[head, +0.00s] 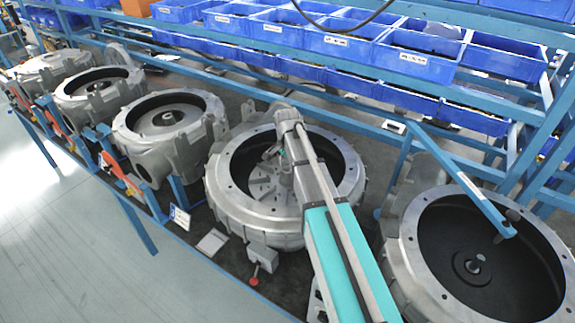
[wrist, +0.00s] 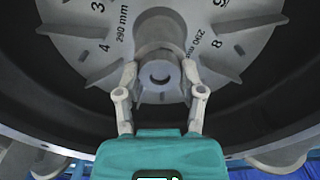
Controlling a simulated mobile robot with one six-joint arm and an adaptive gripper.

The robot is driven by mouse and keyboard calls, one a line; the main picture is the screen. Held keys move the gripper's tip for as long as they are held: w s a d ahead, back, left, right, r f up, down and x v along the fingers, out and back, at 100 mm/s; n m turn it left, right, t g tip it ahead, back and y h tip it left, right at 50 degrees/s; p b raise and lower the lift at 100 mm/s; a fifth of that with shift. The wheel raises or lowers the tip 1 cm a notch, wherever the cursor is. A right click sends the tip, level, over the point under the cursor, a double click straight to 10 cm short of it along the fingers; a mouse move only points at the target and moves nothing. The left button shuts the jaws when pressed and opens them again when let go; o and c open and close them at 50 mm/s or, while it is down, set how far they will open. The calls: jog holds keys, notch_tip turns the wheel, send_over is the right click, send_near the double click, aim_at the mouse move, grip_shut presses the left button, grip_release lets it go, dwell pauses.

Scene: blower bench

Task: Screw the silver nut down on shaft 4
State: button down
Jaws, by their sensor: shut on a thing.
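My gripper (wrist: 160,76) is shut on the silver nut (wrist: 160,91), one finger on each side of it. The nut sits at the hub in the middle of a grey impeller disc (wrist: 100,42), which carries fins and printed marks such as "290 mm". A dark round hole shows in the middle of the nut. In the head view the impeller (head: 264,188) lies inside the fourth housing from the left (head: 236,211), and my gripper (head: 277,154) reaches into it from above. The nut is hidden there. How far it is threaded on the shaft cannot be told.
Three more housings stand in a row to the left, the nearest of them (head: 144,142) beside the fourth. Another housing (head: 414,262) with a bare shaft stands at the right. Blue rails (head: 452,165) and shelves of blue bins (head: 349,47) run behind the bench.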

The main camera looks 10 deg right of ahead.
jog(key=m, duration=1.1)
dwell(0.3)
jog(key=shift+c, duration=2.4)
grip_release()
